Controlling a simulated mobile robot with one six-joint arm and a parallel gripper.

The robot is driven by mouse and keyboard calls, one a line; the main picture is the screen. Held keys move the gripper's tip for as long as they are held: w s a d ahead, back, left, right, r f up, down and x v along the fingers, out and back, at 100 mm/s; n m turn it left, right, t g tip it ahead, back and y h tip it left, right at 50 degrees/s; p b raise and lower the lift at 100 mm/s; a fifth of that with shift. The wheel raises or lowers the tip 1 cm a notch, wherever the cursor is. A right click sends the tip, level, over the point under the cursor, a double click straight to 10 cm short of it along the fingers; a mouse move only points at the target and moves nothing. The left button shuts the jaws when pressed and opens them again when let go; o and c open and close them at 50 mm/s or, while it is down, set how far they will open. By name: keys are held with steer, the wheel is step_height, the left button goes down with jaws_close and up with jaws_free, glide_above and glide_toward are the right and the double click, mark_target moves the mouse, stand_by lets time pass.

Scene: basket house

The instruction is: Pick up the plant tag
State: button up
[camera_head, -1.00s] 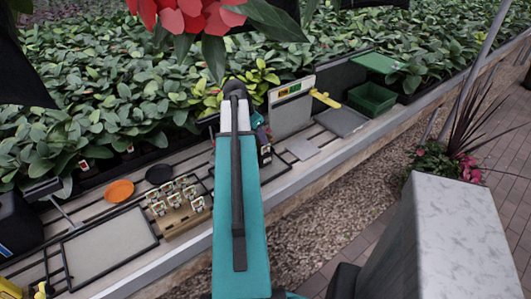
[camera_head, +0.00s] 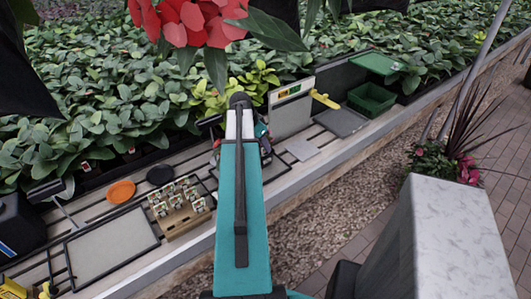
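Several small white plant tags (camera_head: 181,189) with coloured print stand upright in rows in a wooden rack (camera_head: 186,217) on the bench, left of my arm. I cannot tell which one the task means. My teal arm reaches forward over the bench, to the right of the rack. A small teal and dark part (camera_head: 262,133) shows beside the far end of my arm and seems to belong to my wrist. My arm hides the fingers, so I cannot see whether they are open or hold anything.
An orange disc (camera_head: 121,191) and a black disc (camera_head: 160,174) lie behind the rack. A grey framed tray (camera_head: 110,245) is at left. A scale-like panel (camera_head: 291,110) and green crate (camera_head: 371,99) stand at right. Red blooms (camera_head: 190,22) hang overhead. A marble-like pedestal (camera_head: 455,235) stands at lower right.

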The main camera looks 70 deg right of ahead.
steer(key=shift+s+d+f, duration=0.1)
steer(key=shift+f, duration=0.3)
steer(key=shift+c, duration=0.6)
jaws_close()
